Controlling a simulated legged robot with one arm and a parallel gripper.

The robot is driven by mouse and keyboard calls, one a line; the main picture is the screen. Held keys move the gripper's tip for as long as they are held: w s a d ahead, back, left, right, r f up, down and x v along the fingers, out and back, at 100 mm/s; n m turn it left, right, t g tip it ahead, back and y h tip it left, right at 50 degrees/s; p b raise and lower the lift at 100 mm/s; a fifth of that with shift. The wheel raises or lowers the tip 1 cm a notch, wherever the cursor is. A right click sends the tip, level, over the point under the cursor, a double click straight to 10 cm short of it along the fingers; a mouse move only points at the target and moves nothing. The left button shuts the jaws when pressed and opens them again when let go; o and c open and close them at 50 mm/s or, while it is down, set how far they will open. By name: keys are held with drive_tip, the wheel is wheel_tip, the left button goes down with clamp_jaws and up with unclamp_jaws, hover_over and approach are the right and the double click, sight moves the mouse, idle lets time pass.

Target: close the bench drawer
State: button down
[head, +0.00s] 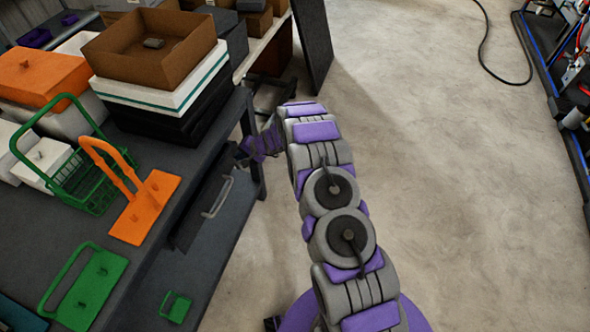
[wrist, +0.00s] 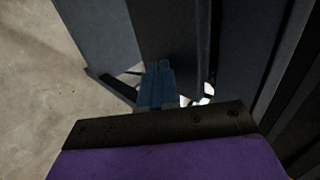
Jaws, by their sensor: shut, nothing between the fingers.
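The bench drawer (head: 199,210) is under the top of the dark bench (head: 172,172) at the left of the head view. Its dark front has a grey bar handle (head: 218,197). How far it stands out from the bench is hard to tell. My gripper (head: 241,155) is beside the far end of the drawer front, near the bench leg, with my arm reaching up the middle of the picture. In the wrist view my gripper (wrist: 158,68) is shut and empty, pointing among dark panels. Whether it touches one of them is unclear.
The bench top carries a brown box (head: 150,70), an orange box (head: 40,75), a green basket (head: 85,180) and an orange handled piece (head: 147,207). A small green piece (head: 175,307) lies on the lower shelf.

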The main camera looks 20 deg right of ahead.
sight(233, 152)
drive_tip(key=shift+w+a, duration=0.9)
drive_tip(key=shift+a, duration=0.3)
drive_tip(key=shift+w+r, duration=0.1)
drive_tip(key=shift+r, duration=0.1)
drive_tip(key=shift+a, duration=0.15)
